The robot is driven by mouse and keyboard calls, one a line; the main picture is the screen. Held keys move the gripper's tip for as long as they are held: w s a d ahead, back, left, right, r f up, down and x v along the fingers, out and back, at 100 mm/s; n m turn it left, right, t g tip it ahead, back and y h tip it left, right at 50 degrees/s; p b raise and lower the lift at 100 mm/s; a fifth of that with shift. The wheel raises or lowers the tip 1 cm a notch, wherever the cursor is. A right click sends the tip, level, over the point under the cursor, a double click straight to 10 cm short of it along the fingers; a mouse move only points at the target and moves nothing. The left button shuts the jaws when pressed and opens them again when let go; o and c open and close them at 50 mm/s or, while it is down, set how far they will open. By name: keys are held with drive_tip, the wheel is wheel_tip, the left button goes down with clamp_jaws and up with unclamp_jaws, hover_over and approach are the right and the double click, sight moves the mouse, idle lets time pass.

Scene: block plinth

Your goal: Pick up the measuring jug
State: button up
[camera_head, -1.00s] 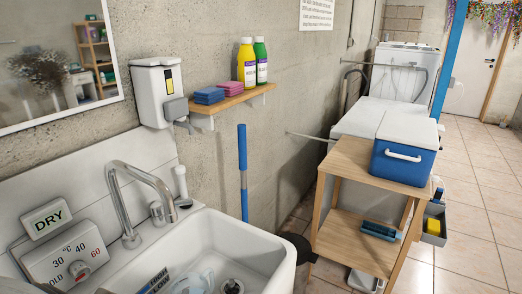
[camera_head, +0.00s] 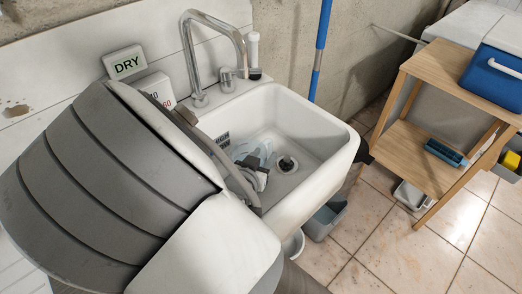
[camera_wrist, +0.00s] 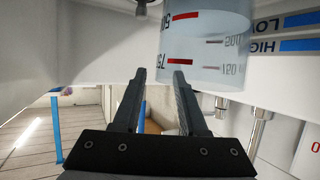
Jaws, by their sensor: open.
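The measuring jug (camera_head: 262,149) is clear and pale blue. It is in the white sink (camera_head: 335,160), near the sink's left side in the head view, partly hidden by my arm and gripper. In the wrist view the jug (camera_wrist: 215,55) fills the upper middle, with red and dark scale marks. My gripper (camera_wrist: 160,74) is open, its two dark fingers apart with nothing held between them. The fingertips point at the jug's marked wall and overlap its edge in the picture; I cannot tell whether they touch it. In the head view my gripper (camera_head: 260,168) is small and partly hidden.
The chrome tap (camera_head: 212,50) arches over the back of the sink. A drain fitting (camera_head: 287,163) shows on its floor. A DRY sign (camera_head: 124,62) stands behind my arm. Right of the sink are a grey bin (camera_head: 326,220) and a wooden trolley (camera_head: 425,155) with a blue cool box (camera_head: 492,80).

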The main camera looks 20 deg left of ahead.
clamp_jaws()
drive_tip(key=shift+r, duration=0.1)
idle(1.2)
